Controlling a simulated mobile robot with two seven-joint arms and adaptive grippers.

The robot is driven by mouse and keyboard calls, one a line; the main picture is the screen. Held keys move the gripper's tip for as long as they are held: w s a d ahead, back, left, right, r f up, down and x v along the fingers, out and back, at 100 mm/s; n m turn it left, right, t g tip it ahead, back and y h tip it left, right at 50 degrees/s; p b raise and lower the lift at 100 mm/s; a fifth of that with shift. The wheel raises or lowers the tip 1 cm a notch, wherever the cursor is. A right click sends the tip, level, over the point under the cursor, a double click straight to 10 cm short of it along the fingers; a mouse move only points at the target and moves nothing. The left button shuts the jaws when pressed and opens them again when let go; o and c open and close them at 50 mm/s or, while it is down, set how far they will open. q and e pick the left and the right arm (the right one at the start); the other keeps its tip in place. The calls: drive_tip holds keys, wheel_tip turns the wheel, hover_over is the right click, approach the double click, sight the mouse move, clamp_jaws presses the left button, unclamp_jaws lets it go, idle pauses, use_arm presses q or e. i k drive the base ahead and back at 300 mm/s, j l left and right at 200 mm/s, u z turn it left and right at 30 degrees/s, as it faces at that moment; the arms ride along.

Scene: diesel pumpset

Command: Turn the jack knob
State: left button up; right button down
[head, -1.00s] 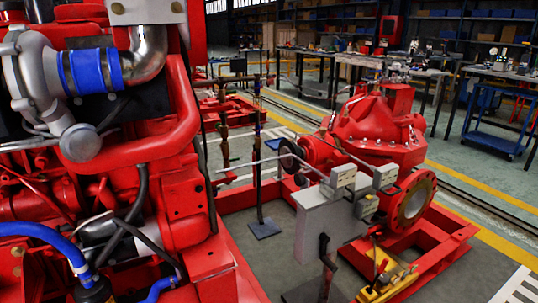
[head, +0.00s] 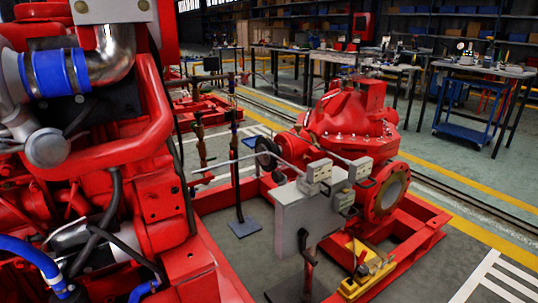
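A small yellow device (head: 367,278) with red and dark parts sits low beside the red base frame, near the bottom of the head view. It looks like the jack, but I cannot be sure. A thin upright part with a red piece stands on its left end. I cannot make out a separate knob at this size. Neither of my grippers is in view.
A grey panel (head: 300,216) on a post stands left of the yellow device. A red pump (head: 350,120) is behind it, and a large red engine (head: 130,170) fills the left. Open floor (head: 450,165) lies to the right; workbenches (head: 485,70) stand at the back.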

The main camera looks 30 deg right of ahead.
sight(363, 270)
drive_tip(key=k+z, duration=0.1)
drive_tip(key=z, duration=0.35)
drive_tip(key=k+z, duration=0.1)
drive_tip(key=z, duration=0.35)
drive_tip(key=k+l+z, duration=0.1)
drive_tip(key=z, duration=0.35)
